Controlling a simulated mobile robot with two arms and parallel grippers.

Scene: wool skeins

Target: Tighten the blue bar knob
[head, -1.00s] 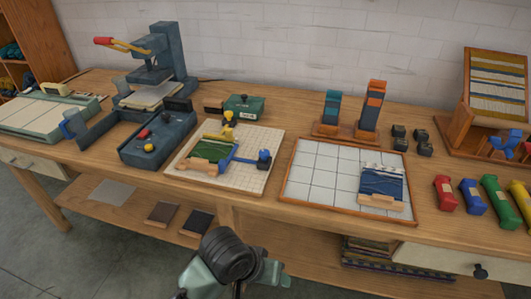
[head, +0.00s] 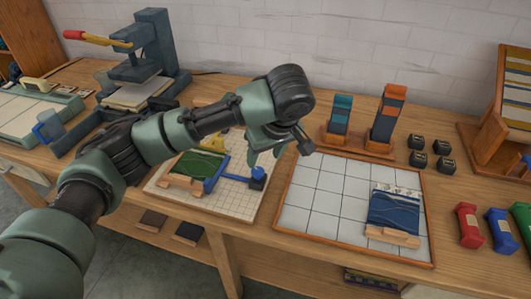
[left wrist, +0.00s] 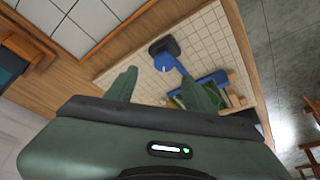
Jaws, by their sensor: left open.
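The blue bar (head: 216,174) lies on the gridded board (head: 226,204), beside a green woven piece (head: 196,164). The blue knob (head: 258,174) is at the bar's right end. My left gripper (head: 264,161) is open and empty, pointing down just above the knob, and partly covers the space behind it. In the left wrist view the knob (left wrist: 164,63) shows beyond and between the two spread fingers (left wrist: 168,76). The fingers look apart from it. The bar (left wrist: 198,80) is partly hidden by one finger. My right gripper is not in view.
A tiled board (head: 318,205) with a blue woven piece (head: 394,210) lies to the right. Two upright orange-and-teal holders (head: 386,120) and several small dark blocks (head: 418,142) stand behind it. A dark press (head: 160,55) stands at the back left.

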